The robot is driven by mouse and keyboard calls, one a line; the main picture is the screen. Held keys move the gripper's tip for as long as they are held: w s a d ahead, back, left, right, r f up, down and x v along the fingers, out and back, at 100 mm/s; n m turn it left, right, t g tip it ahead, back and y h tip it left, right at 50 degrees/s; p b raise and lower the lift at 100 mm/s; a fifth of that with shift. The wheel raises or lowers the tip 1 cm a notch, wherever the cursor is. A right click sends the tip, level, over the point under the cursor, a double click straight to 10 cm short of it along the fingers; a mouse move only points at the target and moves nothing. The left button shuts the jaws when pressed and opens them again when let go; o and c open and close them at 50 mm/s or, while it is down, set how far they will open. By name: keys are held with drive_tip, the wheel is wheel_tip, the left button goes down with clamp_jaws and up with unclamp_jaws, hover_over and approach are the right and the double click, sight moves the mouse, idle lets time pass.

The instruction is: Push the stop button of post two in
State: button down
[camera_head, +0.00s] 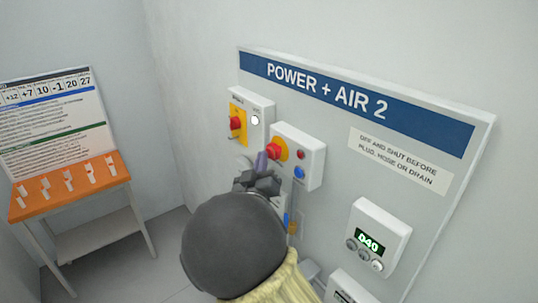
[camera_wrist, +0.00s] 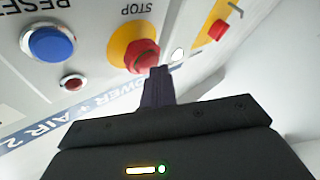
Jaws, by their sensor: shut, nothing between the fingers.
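The stop button is a red mushroom head on a yellow disc, on a white box of the POWER + AIR 2 board. It shows in the wrist view (camera_wrist: 142,55) under the word STOP and in the head view (camera_head: 274,153), partly covered by my gripper. My gripper (camera_head: 262,161) is shut and empty. In the wrist view its fingertips (camera_wrist: 158,73) overlap the button's lower right edge. I cannot tell whether they touch it or how far in the button is.
The same box carries a blue reset button (camera_head: 299,172) and a small red lamp (camera_head: 301,154). Left of it is a box with a red switch (camera_head: 236,123) on a yellow plate. A display unit (camera_head: 378,228) is lower right. An orange-topped table (camera_head: 50,203) stands far left.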

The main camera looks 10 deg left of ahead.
drive_tip(key=shift+w+d, duration=0.2)
drive_tip(key=shift+d, duration=0.05)
idle(0.3)
drive_tip(key=shift+a, duration=0.1)
drive_tip(key=shift+s+a, duration=0.6)
drive_tip(key=shift+s, duration=0.1)
drive_tip(key=s+a, duration=0.1)
drive_tip(key=s, duration=0.1)
drive_tip(key=s+a, duration=0.2)
drive_tip(key=shift+a, duration=0.1)
idle(0.5)
drive_tip(key=shift+w, duration=0.1)
idle(0.4)
